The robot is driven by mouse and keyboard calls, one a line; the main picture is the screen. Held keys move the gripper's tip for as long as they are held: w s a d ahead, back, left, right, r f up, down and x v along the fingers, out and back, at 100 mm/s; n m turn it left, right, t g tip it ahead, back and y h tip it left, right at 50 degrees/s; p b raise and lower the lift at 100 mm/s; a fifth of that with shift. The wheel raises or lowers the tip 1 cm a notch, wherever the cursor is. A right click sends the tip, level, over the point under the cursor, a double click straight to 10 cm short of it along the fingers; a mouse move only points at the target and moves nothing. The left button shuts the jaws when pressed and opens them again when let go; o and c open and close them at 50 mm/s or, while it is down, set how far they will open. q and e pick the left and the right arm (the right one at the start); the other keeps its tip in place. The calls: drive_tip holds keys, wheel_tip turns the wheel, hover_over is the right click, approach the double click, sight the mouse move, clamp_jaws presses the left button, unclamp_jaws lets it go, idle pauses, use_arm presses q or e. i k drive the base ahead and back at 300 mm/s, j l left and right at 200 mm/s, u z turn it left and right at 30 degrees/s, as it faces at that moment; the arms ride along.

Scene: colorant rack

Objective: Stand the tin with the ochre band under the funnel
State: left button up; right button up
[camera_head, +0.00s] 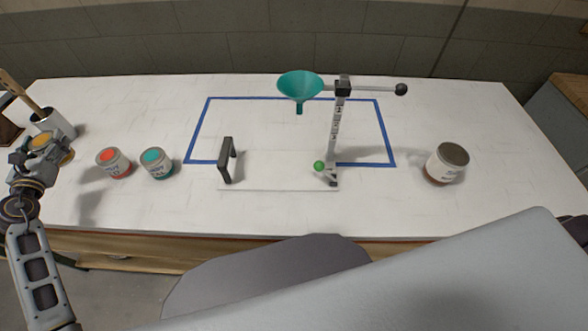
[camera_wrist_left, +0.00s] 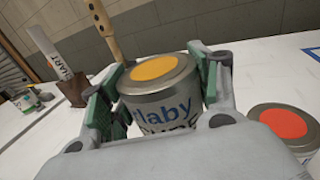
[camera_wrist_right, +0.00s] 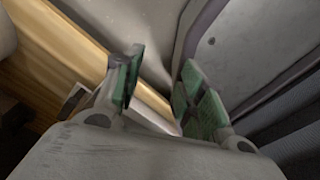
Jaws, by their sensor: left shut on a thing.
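The tin with the ochre band (camera_head: 42,140) stands at the far left of the table, with an ochre lid top. In the left wrist view the tin (camera_wrist_left: 160,100) sits between the green finger pads. My left gripper (camera_head: 36,152) is shut on it. The teal funnel (camera_head: 300,86) hangs from a stand (camera_head: 336,130) at the middle of the table, inside a blue taped outline, with bare table below its spout. My right gripper (camera_wrist_right: 155,85) is open and empty; it shows only in its own wrist view, beside the wooden table edge.
A red-topped tin (camera_head: 113,162) and a teal-topped tin (camera_head: 156,163) stand right of my left gripper. A brown-and-white jar (camera_head: 447,163) is at right. A pot with a wooden-handled tool (camera_head: 52,122) is behind my gripper.

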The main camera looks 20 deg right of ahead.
sight(299, 169)
drive_tip(key=k, duration=0.95)
